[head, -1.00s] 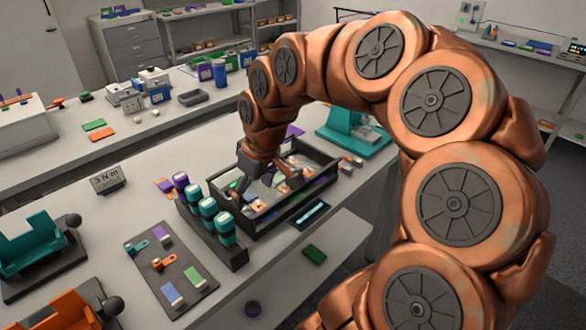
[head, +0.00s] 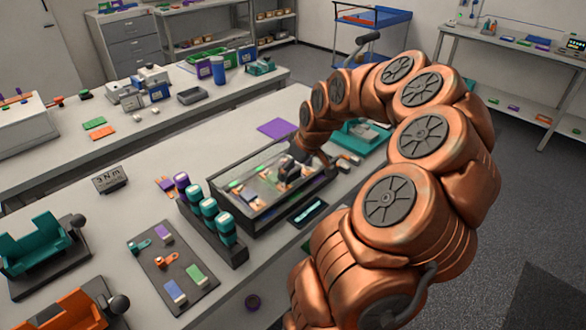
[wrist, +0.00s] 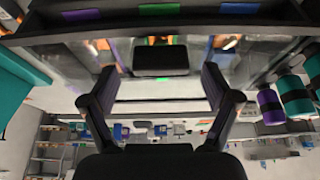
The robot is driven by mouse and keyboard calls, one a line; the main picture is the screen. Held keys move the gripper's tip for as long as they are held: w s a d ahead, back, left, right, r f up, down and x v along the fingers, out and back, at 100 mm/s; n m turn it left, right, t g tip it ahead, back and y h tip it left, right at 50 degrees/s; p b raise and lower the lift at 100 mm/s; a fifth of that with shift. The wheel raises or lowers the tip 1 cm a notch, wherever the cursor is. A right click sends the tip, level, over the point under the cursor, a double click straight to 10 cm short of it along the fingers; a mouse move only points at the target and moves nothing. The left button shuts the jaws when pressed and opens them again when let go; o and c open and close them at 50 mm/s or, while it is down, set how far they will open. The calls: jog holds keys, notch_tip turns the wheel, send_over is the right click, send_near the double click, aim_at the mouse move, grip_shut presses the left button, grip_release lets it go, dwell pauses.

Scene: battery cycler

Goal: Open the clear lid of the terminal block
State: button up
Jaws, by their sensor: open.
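The terminal block (head: 252,222) is a long black-framed box on the near bench in the head view, with small coloured parts inside. A pale clear sheet, seemingly its lid, shows over the box; its edges and angle are hard to tell. My gripper (head: 290,172) is over the right part of the box, partly hidden by my arm. In the wrist view my gripper (wrist: 160,78) is open, its two dark fingers spread. A dark block (wrist: 160,58) shows between the fingertips; I cannot tell whether they touch it or the clear sheet.
A rack of teal and purple-capped cylinders (head: 208,212) stands close to the box's left side. A dark mat with small parts (head: 172,268) lies at the front left. A teal device (head: 360,138) stands behind right. Bare bench lies behind the box (head: 215,145).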

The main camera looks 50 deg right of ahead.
jog(key=shift+x, duration=0.85)
grip_shut()
dwell(0.3)
